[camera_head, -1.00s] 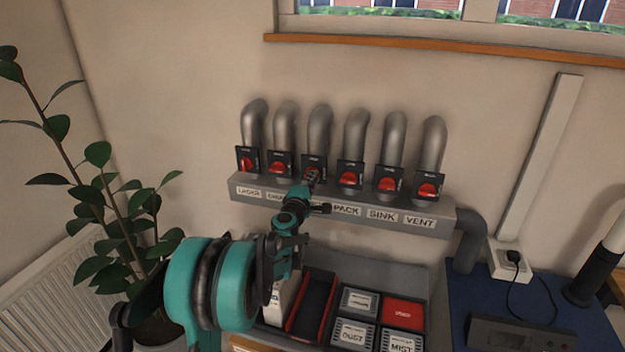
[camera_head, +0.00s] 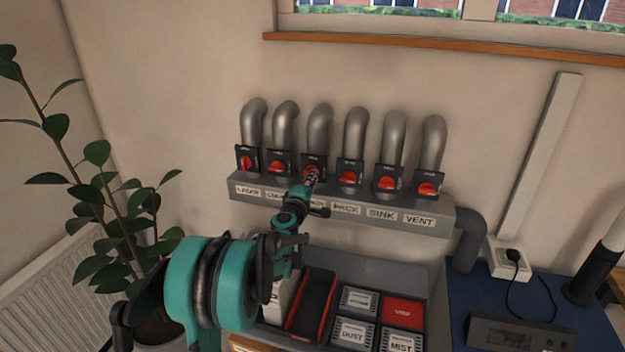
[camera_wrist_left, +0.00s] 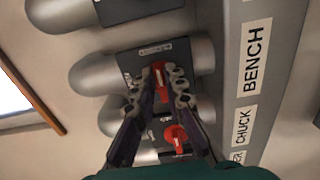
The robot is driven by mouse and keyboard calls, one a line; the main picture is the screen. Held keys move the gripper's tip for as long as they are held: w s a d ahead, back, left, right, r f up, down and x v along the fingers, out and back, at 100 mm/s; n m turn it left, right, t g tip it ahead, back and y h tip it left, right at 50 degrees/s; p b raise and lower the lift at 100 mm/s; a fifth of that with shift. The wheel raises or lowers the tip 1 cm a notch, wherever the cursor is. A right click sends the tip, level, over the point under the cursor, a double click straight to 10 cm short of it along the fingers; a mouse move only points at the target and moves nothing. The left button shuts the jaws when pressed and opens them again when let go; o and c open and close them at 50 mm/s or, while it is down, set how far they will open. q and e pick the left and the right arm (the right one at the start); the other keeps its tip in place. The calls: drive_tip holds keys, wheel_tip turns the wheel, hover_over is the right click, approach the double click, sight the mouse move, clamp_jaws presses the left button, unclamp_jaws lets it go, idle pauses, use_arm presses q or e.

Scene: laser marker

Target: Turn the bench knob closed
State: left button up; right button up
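The bench knob (camera_wrist_left: 161,78) is a red handle on a dark plate (camera_wrist_left: 140,58), third from the left in the row and level with the BENCH label (camera_wrist_left: 254,62) in the left wrist view. My left gripper (camera_wrist_left: 163,74) reaches it from the front, one fingertip on each side of the red handle, and looks shut on it. In the head view my left gripper (camera_head: 312,177) covers the lower part of that plate, and red shows just above the fingertips. The handle's exact angle is partly hidden. My right gripper is not in view.
The chuck knob (camera_head: 278,165) and pack knob (camera_head: 348,177) sit close on either side, on the same grey manifold (camera_head: 447,216) with grey pipes. Bins (camera_head: 404,310) stand below. A plant (camera_head: 100,200) is at the left and a blue bench (camera_head: 455,290) at the right.

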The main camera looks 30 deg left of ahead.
use_arm(q)
drive_tip(key=o, duration=0.3)
drive_tip(key=v, duration=1.2)
drive_tip(key=shift+d, duration=0.1)
